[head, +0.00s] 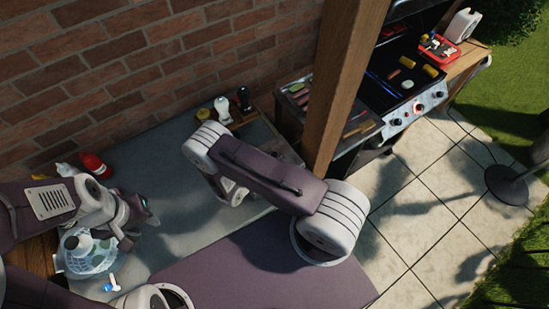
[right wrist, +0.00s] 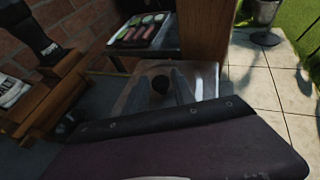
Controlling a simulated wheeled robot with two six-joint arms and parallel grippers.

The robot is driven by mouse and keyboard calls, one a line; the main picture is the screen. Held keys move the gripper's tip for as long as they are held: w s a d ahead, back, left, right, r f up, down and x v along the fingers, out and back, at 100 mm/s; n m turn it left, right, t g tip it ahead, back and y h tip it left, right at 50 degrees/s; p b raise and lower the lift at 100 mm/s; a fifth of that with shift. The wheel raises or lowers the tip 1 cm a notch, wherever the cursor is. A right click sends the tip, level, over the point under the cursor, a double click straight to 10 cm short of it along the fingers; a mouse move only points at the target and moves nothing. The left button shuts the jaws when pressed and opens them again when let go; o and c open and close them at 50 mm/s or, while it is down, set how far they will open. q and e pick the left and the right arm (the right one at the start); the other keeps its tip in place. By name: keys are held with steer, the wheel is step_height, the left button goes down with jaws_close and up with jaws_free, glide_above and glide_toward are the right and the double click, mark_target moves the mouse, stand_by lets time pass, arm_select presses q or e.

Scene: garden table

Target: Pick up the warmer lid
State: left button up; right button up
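In the head view my right arm hides this gripper and most of the lid.
A wooden post (head: 343,85) stands just beyond the right arm. Behind it is a grill (head: 400,75) with food. Bottles (head: 223,110) stand by the brick wall, and a red bottle (head: 95,165) lies at left. The grey tabletop (head: 160,160) is bare in the middle.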

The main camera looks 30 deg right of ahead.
jaws_close()
steer(key=shift+r, duration=0.1)
steer(key=shift+r, duration=0.1)
steer(key=shift+r, duration=0.25)
steer(key=r+b, duration=0.2)
steer(key=r, duration=0.1)
steer(key=shift+s+a+r, duration=0.2)
steer(key=shift+s+r, duration=0.05)
steer(key=shift+s, duration=0.15)
steer(key=s+a+r+b, duration=0.1)
steer(key=s+r+b, duration=0.1)
steer(key=s+r, duration=0.4)
steer(key=s, duration=0.4)
steer(key=shift+s+a+r+b, duration=0.3)
steer(key=shift+s+a+r, duration=0.05)
steer(key=shift+r, duration=0.05)
